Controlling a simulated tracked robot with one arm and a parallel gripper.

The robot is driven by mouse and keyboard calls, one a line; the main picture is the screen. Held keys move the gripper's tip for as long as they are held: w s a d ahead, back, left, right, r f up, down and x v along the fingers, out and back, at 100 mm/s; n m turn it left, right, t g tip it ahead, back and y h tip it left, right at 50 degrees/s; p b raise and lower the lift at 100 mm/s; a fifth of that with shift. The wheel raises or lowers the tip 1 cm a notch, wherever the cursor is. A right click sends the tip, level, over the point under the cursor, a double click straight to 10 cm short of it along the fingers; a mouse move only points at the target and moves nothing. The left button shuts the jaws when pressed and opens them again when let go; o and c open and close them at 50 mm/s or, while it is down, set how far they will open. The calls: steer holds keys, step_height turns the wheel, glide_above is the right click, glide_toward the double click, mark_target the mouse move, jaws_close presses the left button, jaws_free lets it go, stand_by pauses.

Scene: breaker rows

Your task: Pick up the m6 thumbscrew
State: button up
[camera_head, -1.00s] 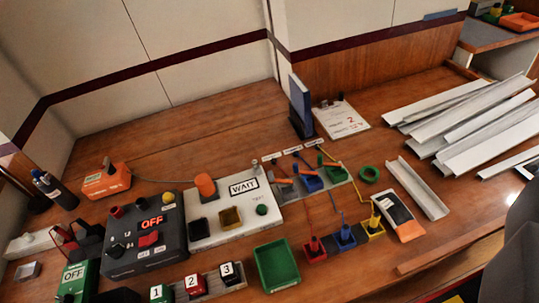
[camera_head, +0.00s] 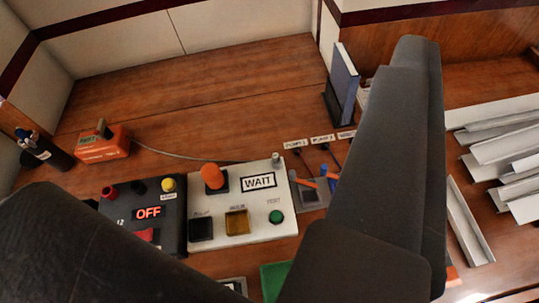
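A small silver knob-like piece (camera_head: 276,158) stands at the back right corner of the white panel (camera_head: 262,232) marked WATT. It may be the m6 thumbscrew, but it is too small to tell. My gripper (camera_head: 228,120) shows as two large dark grey fingers, one at the lower left and one at the right. They are wide apart and nothing is seen between them in contact. The silver piece lies in the gap, nearer the right finger, and looks apart from both. The fingers hide much of the bench front and right.
A dark box (camera_head: 172,208) with an OFF display adjoins the white panel. A blue upright book (camera_head: 344,80) stands at the back. Metal channels (camera_head: 500,150) lie at the right. The back bench is clear.

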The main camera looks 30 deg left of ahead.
steer(key=shift+o, duration=0.7)
steer(key=w+a+f+y+p, duration=0.2)
steer(key=w+a+f, duration=0.65)
steer(key=a, duration=0.25)
steer(key=w+a+f+y+p, duration=0.2)
steer(key=w+a+f, duration=0.6)
steer(key=a, duration=0.4)
steer(key=m+g+h+p, duration=0.2)
steer(key=g+h, duration=0.1)
steer(key=h, duration=0.3)
glide_toward(274, 157)
steer(key=w, duration=0.1)
steer(key=w+f+b, duration=0.1)
steer(key=w+b, duration=0.1)
steer(key=shift+a+f+h, duration=0.2)
steer(key=shift+f+h, duration=0.1)
steer(key=shift+w+d+f+b, duration=0.1)
steer(key=shift+w+b, duration=0.25)
steer(key=shift+w, duration=0.1)
steer(key=x, duration=0.1)
steer(key=b+x, duration=0.1)
steer(key=x, duration=0.1)
steer(key=b+x, duration=0.1)
steer(key=shift+d+f, duration=0.3)
steer(key=shift+d, duration=0.05)
steer(key=shift+w, duration=0.4)
jaws_close()
